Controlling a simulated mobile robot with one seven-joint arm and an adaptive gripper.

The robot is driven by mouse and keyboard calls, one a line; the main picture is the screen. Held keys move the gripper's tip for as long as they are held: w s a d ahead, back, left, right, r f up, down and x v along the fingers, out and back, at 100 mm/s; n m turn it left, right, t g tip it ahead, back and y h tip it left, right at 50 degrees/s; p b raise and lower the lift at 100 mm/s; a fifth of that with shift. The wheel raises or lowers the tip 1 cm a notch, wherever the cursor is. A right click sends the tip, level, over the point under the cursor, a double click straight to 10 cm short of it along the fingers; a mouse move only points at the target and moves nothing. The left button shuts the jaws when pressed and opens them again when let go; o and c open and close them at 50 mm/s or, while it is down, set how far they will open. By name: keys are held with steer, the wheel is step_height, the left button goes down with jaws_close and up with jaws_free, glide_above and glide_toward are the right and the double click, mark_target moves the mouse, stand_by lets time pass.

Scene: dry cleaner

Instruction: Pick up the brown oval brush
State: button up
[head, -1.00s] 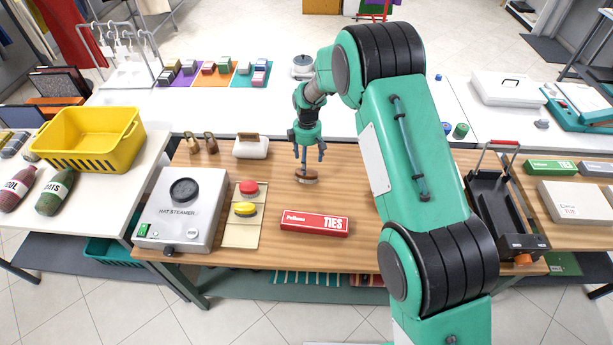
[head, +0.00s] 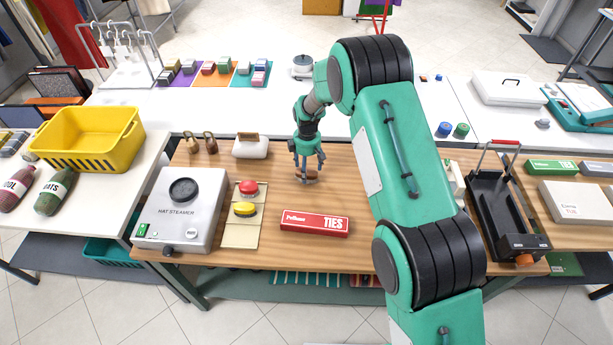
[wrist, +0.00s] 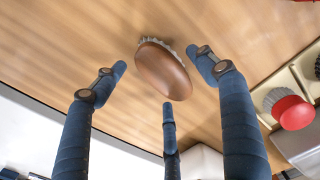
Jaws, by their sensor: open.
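The brown oval brush (wrist: 163,70) lies on the wooden table, its smooth brown back up and pale bristles showing along one edge in the wrist view. In the head view the brush (head: 305,179) is partly hidden by my gripper. My gripper (head: 308,167) points down over the brush. In the wrist view my gripper (wrist: 162,80) is open, with its three blue fingers spread around the brush. I see no finger clearly touching it.
A red TIES box (head: 315,223) lies in front of the brush. Red and yellow round brushes (head: 245,209) stand on a tray to the left, beside the hat steamer (head: 182,205).

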steer(key=shift+f, duration=0.3)
steer(key=shift+c, duration=0.2)
steer(key=c, duration=1.3)
